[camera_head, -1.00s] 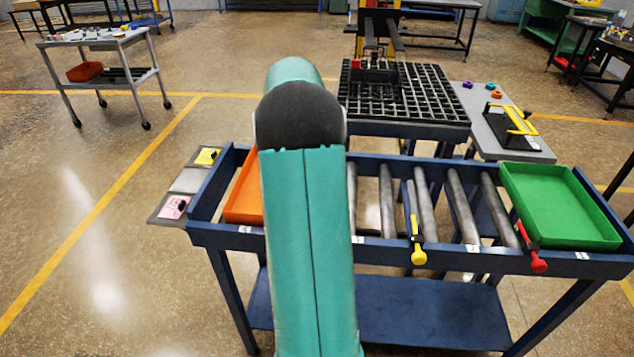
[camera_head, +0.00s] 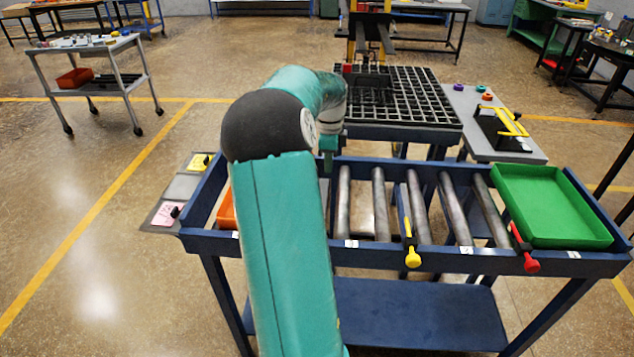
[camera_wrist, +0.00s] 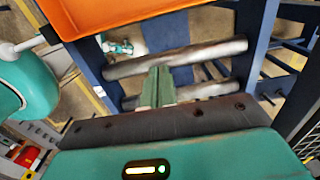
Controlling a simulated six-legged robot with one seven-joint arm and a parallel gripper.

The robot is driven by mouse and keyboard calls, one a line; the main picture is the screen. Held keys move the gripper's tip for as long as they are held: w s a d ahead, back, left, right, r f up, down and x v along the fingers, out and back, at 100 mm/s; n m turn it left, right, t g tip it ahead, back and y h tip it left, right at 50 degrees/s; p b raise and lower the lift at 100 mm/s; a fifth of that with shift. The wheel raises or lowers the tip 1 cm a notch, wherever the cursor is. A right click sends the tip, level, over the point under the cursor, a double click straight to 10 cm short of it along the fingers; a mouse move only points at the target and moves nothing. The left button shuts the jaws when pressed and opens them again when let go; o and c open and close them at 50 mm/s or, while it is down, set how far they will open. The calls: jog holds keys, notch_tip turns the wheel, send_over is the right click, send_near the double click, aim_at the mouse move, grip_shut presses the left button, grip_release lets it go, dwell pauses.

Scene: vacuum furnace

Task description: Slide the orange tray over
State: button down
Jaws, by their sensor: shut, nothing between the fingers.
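The orange tray (camera_head: 227,212) lies at the left end of the blue roller table (camera_head: 290,240). My arm hides most of it in the head view. In the wrist view the orange tray (camera_wrist: 140,14) crosses the top left, with its near edge beyond my fingertips. My gripper (camera_wrist: 158,72) is shut and empty, with its green fingers over the metal rollers (camera_wrist: 180,58). A gap shows between the fingertips and the tray in that picture. In the head view the gripper end is mostly hidden by my arm.
A green tray (camera_head: 552,205) sits at the table's right end. Bare rollers (camera_head: 380,200) lie between the trays. A yellow-handled lever (camera_head: 412,257) and a red-handled lever (camera_head: 531,264) stick out at the front rail. A black grid table (camera_head: 410,100) stands behind.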

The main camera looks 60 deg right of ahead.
jog(key=w+a+f, duration=0.1)
jog(key=w+f, duration=0.2)
jog(key=f, duration=0.6)
jog(key=shift+w+a+f, duration=0.3)
jog(key=shift+w+f, duration=0.05)
jog(key=shift+w, duration=0.05)
jog(key=w, duration=0.1)
jog(key=w+a, duration=0.1)
jog(key=w, duration=0.1)
jog(key=w+a, duration=0.1)
jog(key=shift+w, duration=0.4)
jog(key=shift+s, duration=0.1)
jog(key=s, duration=0.1)
jog(key=s+d, duration=0.1)
jog(key=s+r, duration=0.1)
jog(key=shift+s+d, duration=0.3)
jog(key=shift+d, duration=0.05)
notch_tip(320, 180, up, 9)
